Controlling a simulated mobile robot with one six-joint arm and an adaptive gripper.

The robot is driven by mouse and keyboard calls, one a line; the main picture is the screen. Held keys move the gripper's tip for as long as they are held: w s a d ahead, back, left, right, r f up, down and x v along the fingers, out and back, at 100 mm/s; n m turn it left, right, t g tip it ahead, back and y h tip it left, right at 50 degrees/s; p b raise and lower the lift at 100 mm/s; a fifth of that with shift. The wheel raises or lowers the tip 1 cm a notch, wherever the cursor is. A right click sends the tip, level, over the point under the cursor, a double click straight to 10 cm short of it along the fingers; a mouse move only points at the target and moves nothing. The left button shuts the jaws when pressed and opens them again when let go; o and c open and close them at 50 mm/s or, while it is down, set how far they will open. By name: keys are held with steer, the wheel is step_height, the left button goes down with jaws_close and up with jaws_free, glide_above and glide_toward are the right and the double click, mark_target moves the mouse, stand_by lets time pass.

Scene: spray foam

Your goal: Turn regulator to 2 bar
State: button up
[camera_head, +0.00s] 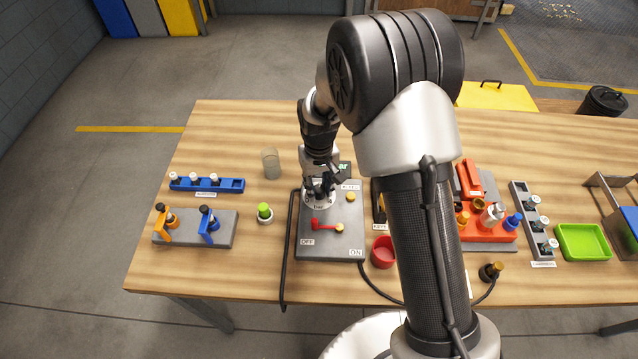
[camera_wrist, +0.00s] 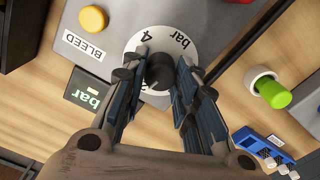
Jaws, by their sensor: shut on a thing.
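The regulator is a black knob (camera_wrist: 159,76) on a round white dial (camera_wrist: 172,45) marked "4" and "bar". My gripper (camera_wrist: 160,66) has its two fingers closed on the sides of the knob. In the head view my gripper (camera_head: 320,186) points down over the dial (camera_head: 319,204) at the back left of the grey panel (camera_head: 331,250). The knob is hidden there by the fingers. A dark display (camera_wrist: 88,97) beside the dial shows green "bar" text. Its number is hidden in both views.
The panel also carries a yellow BLEED button (camera_wrist: 93,18) and a red lever (camera_head: 322,226) between OFF and ON labels. A green-capped piece (camera_head: 265,212) stands left of the panel, and a red cup (camera_head: 383,252) stands to its right. Black hoses run along the panel.

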mark_target(319, 188)
steer(key=shift+n, duration=1)
steer(key=o, duration=1.1)
steer(key=shift+c, duration=0.2)
steer(key=shift+r, duration=0.1)
step_height(319, 188, up, 12)
